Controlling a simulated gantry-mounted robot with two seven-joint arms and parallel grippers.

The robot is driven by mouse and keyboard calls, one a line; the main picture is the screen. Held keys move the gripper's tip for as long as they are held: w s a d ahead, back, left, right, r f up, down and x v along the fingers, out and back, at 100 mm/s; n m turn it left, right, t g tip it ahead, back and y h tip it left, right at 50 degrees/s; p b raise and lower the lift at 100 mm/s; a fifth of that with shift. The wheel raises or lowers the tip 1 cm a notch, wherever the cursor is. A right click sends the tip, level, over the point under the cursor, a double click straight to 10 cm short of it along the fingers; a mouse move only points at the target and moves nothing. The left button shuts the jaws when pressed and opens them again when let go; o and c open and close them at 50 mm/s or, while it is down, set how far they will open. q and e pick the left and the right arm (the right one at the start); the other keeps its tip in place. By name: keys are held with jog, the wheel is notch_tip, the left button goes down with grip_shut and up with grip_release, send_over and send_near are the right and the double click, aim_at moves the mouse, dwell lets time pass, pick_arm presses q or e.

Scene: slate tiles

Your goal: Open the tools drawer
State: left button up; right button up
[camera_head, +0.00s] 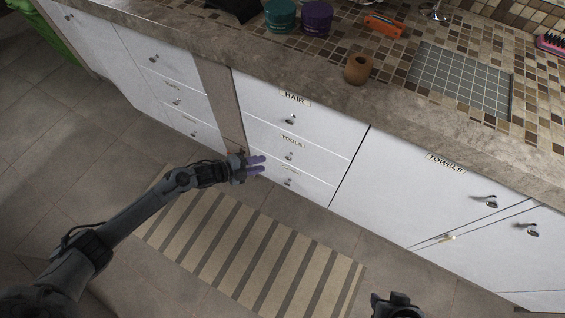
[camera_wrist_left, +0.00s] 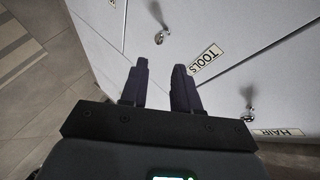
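The tools drawer (camera_head: 314,159) is the white middle drawer front, with a "TOOLS" label above a small metal knob (camera_head: 289,156). It looks shut. In the left wrist view its label (camera_wrist_left: 205,60) and knob (camera_wrist_left: 161,36) show just beyond the fingers. My left gripper (camera_head: 262,163) has purple fingers pointing at the drawer stack, left of the tools knob in the head view. The fingers (camera_wrist_left: 161,75) are apart with nothing between them, and the knob appears ahead of the gap. My right gripper does not show; only a dark part of my right arm is at the bottom edge.
The hair drawer (camera_head: 325,133) is above, and another labelled drawer (camera_head: 308,185) is below. A towels cabinet (camera_head: 390,190) stands to the right. The countertop (camera_head: 420,130) holds jars, a brown roll (camera_head: 358,69) and a grey grid mat (camera_head: 462,80). A striped rug (camera_head: 250,255) lies on the floor.

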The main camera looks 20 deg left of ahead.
aim_at(287, 158)
pick_arm(q)
jog(key=b+x, duration=0.5)
jog(key=x, duration=0.5)
jog(key=shift+w+d+f, duration=0.1)
jog(key=shift+d, duration=0.15)
grip_shut()
